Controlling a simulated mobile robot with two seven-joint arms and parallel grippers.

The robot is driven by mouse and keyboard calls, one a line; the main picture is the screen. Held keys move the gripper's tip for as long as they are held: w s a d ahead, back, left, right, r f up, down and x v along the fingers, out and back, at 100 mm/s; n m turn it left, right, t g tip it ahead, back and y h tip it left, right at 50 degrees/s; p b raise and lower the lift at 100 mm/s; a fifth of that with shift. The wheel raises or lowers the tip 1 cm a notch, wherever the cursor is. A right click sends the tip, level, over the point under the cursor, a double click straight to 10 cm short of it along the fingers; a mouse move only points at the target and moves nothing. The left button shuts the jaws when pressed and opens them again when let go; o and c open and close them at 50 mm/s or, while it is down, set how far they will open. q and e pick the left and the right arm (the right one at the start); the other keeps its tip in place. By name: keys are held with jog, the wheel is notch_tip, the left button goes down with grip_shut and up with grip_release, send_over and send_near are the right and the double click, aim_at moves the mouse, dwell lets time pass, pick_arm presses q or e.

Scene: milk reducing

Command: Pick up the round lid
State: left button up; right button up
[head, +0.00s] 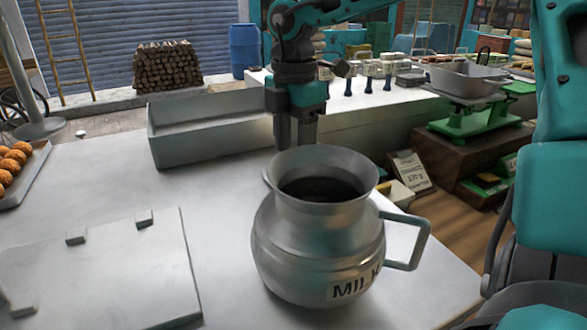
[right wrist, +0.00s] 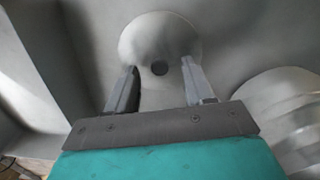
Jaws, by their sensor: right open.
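In the head view my right gripper (head: 297,146) points down just behind the milk pot. My left gripper is in neither view.
The metal milk pot (head: 302,240), open on top with dark contents, stands close in front of my right gripper. An empty grey rectangular bin (head: 200,145) stands to its left. A flat white board (head: 100,270) lies front left. A green scale (head: 465,125) stands right.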

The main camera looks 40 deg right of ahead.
jog(key=shift+f, duration=0.95)
jog(key=shift+c, duration=0.2)
grip_shut()
